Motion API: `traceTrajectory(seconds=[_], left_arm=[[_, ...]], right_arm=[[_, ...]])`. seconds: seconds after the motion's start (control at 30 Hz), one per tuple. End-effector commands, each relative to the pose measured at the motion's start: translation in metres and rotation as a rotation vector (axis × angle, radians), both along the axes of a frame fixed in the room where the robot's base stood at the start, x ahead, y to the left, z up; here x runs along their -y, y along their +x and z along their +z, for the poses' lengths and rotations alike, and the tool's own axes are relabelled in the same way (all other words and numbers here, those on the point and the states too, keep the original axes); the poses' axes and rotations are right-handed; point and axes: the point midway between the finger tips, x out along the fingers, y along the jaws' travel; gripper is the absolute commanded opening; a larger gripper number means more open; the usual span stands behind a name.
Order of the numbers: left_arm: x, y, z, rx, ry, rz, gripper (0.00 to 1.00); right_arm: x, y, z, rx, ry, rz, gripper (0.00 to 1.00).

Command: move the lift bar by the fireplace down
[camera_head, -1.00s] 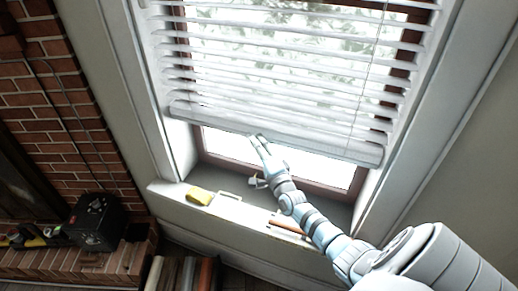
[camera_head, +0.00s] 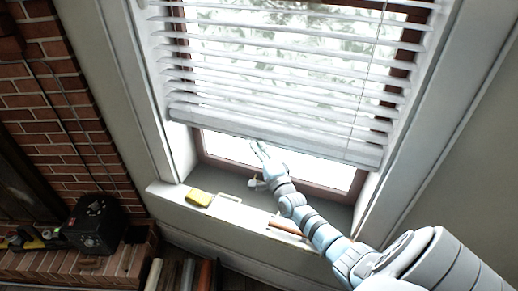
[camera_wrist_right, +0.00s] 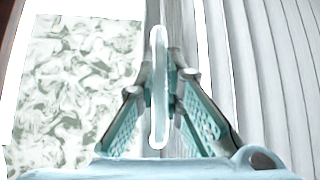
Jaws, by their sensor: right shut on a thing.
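The lift bar (camera_head: 300,136) is the white rail along the bottom of the window blind, a little above the sill. My right gripper (camera_head: 259,149) is at the lower edge of this bar, left of its middle. In the right wrist view, its two fingers (camera_wrist_right: 163,88) are closed on a narrow white loop-shaped piece (camera_wrist_right: 158,45), which looks like part of the lift bar. The blind's slats (camera_wrist_right: 255,70) spread to the right of the fingers there, and bright window glass shows on the left. My left gripper is not in view.
A yellow sponge-like block (camera_head: 199,197) and a small handle lie on the window ledge (camera_head: 168,192), with a brownish item (camera_head: 287,226) farther right. The brick fireplace (camera_head: 60,120) and a black box (camera_head: 95,224) are at the left. A thin cord hangs before the blind.

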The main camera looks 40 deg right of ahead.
Motion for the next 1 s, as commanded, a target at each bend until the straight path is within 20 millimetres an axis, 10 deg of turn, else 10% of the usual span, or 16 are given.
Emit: traceTrajectory(seconds=[0.7, 1.0], left_arm=[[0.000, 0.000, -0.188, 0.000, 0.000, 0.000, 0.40], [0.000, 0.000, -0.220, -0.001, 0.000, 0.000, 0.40]], right_arm=[[0.000, -0.001, -0.192, -0.009, -0.001, 0.000, 0.00], [0.000, -0.001, -0.224, -0.008, -0.001, 0.000, 0.00]])
